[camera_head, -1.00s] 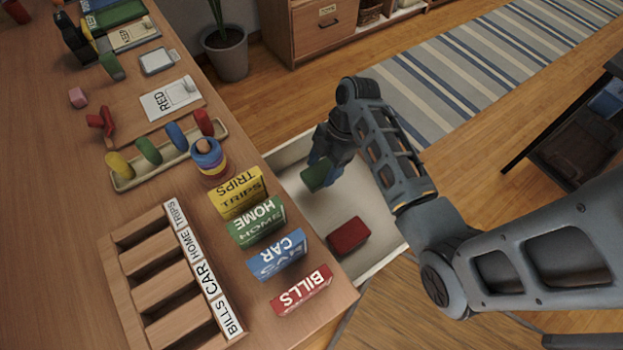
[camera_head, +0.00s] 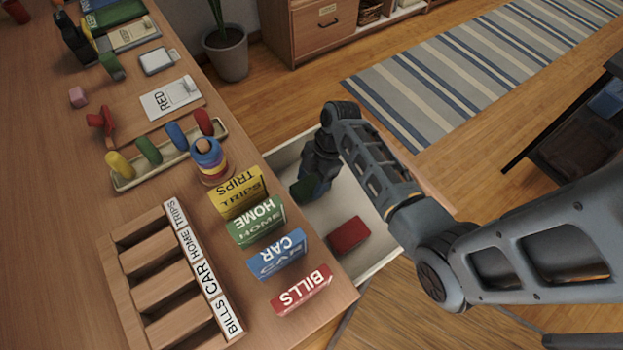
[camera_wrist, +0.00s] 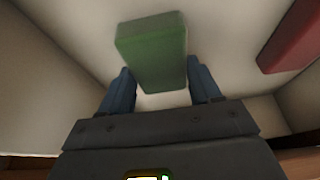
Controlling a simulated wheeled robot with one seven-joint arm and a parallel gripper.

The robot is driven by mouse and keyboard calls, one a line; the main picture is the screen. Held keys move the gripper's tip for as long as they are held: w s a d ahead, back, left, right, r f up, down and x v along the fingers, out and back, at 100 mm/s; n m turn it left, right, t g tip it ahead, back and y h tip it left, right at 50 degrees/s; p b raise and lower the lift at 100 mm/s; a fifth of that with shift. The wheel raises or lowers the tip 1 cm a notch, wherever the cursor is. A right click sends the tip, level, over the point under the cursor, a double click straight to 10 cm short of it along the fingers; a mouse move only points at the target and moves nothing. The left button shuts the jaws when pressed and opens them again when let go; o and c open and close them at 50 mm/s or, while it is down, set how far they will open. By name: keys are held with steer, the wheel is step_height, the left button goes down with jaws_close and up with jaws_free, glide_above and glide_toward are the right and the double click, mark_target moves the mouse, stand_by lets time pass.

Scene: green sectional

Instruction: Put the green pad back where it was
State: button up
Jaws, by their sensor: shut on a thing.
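The green pad (camera_head: 304,188) is a small dark green block inside the open white drawer (camera_head: 367,262). My gripper (camera_head: 312,180) is down in the drawer's far left part and is shut on the pad. In the wrist view the pad (camera_wrist: 153,52) sticks out between the two blue fingers (camera_wrist: 157,88). Whether the pad touches the drawer floor, I cannot tell. A red block (camera_head: 349,235) lies on the drawer floor nearer the front; it also shows at the right of the wrist view (camera_wrist: 292,38).
On the table (camera_head: 50,200) beside the drawer stand yellow, green, blue and red labelled blocks (camera_head: 257,221). A wooden slotted rack (camera_head: 118,262) and a tray of coloured pegs (camera_head: 125,184) are further left. The drawer floor around the red block is clear.

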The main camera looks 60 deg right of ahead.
steer(key=o, duration=1.1)
steer(key=v, duration=1.2)
steer(key=shift+p, duration=0.35)
steer(key=shift+r, duration=0.1)
